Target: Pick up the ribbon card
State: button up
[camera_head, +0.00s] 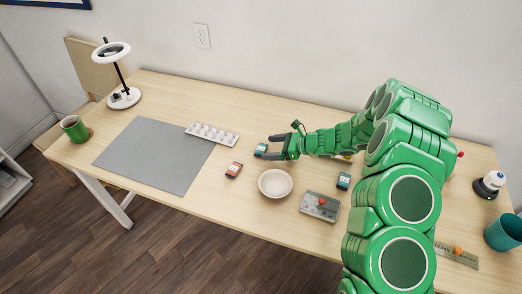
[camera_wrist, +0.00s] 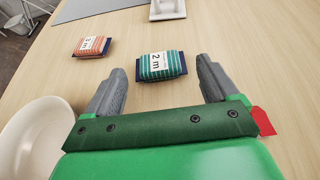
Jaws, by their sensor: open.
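A teal ribbon card (camera_head: 260,150) marked "2 m" lies on the table just ahead of my gripper (camera_head: 272,147). In the wrist view the teal card (camera_wrist: 161,65) sits centred at the fingertips, at the far end of the gap between the fingers. My gripper (camera_wrist: 162,76) is open and holds nothing. A red ribbon card (camera_head: 234,170) lies nearer the table's front edge; it shows left of the teal one in the wrist view (camera_wrist: 91,46). Another teal card (camera_head: 343,181) lies right of the bowl, below my arm.
A white bowl (camera_head: 275,184) stands close to my gripper, and also shows at left in the wrist view (camera_wrist: 35,138). A white tray (camera_head: 212,135) and grey mat (camera_head: 160,153) lie to the left. A grey box (camera_head: 320,206) sits near the front edge.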

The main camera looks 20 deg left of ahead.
aim_at(260, 148)
jog(key=shift+x, duration=1.65)
jog(key=shift+d, duration=0.1)
jog(key=c, duration=0.8)
jog(key=shift+r, duration=0.1)
jog(key=shift+c, duration=0.2)
